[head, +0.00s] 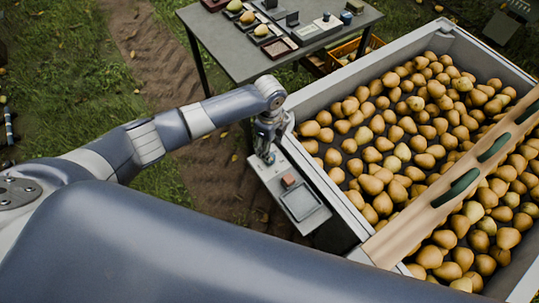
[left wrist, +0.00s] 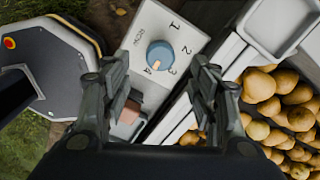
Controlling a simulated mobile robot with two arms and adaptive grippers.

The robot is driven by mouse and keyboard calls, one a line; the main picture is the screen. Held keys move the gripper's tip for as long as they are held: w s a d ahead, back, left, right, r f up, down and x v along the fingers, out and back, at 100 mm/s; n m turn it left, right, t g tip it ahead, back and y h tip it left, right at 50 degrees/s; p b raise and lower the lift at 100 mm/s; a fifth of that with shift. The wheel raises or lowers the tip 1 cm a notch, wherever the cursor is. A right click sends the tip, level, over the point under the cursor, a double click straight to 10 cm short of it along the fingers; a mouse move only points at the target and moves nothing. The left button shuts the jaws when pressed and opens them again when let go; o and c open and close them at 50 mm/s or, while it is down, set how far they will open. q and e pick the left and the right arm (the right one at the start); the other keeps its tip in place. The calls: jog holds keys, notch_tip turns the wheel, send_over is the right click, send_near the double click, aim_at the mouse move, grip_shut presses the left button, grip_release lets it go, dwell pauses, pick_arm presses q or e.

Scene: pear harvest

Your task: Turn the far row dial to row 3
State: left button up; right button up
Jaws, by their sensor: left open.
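The row dial (left wrist: 160,54) is a round blue knob on a pale grey panel (left wrist: 150,18), with the numbers 1 to 4 and the word ROW printed around it. A light mark at its lower edge lies near the 4. In the left wrist view my left gripper (left wrist: 158,74) is open, with one finger on each side below the dial; I cannot tell whether they touch it. In the head view my left gripper (head: 266,155) is over the far end of the panel (head: 268,180) and hides the dial. My right gripper is not in view.
A reddish block (head: 288,181) sits on the panel near a shallow grey recess (head: 300,202). A large bin (head: 330,92) full of pears stands to the right, with a wooden board (head: 420,215) across it. A table (head: 235,55) with trays and pears stands behind.

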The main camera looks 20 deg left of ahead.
pick_arm(q)
notch_tip(320, 180, down, 7)
jog(key=shift+b, duration=0.3)
jog(key=c, duration=1.1)
